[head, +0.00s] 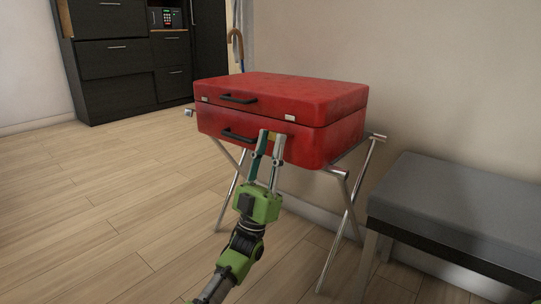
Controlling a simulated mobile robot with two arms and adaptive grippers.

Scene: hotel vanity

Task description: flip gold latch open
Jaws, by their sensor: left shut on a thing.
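The red suitcase (328,142) lies flat on a metal folding stand, its lid (300,93) down. My left gripper (272,138) is at the suitcase's front face, right of the lower black handle. Its fingers are shut on the gold latch (272,134), a small patch of which shows between the fingertips. The fingers hide most of the latch, so I cannot tell its angle.
Two pale metal plates (290,117) and black handles (238,98) are on the suitcase front. The stand's legs (340,235) spread below. A grey padded bench (455,200) is at right, and a dark cabinet (115,60) at the back left. The wood floor at left is clear.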

